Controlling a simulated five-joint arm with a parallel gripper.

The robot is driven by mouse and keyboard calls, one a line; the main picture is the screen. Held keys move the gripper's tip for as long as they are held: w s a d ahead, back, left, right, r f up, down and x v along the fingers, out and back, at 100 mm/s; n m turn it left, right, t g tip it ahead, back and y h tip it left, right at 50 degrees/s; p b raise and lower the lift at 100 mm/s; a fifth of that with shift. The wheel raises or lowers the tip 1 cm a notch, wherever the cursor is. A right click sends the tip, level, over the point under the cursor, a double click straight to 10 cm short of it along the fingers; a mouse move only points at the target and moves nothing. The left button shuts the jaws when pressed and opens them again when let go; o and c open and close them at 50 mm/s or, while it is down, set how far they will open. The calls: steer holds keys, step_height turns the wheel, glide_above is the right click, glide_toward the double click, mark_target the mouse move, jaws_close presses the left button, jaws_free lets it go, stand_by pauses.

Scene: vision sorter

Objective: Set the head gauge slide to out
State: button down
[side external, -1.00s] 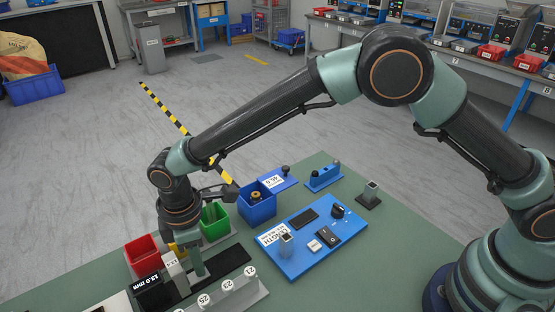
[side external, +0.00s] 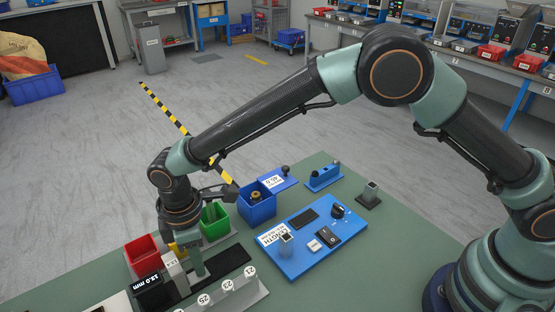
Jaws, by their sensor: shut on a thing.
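The head gauge (side external: 148,283) stands at the front left of the green table, with a dark display reading about 13.0 mm. Its grey slide (side external: 174,268) is beside the display. My gripper (side external: 196,268) points down at the gauge, right by the slide, over a black strip (side external: 228,262). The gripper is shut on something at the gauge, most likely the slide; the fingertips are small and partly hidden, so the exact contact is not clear.
Red (side external: 143,250), green (side external: 215,219) and blue (side external: 257,208) bins stand behind and beside my gripper. A grey block with numbered round marks (side external: 232,293) lies close in front. A blue panel labelled LENGTH (side external: 305,250) with switches and a knob lies to the right.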

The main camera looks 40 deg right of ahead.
stand_by(0.3)
steer(key=d, duration=0.9)
steer(key=c, duration=0.7)
jaws_free()
steer(key=shift+r, duration=0.15)
steer(key=shift+r, duration=0.3)
step_height(320, 180, up, 11)
steer(key=shift+r, duration=0.15)
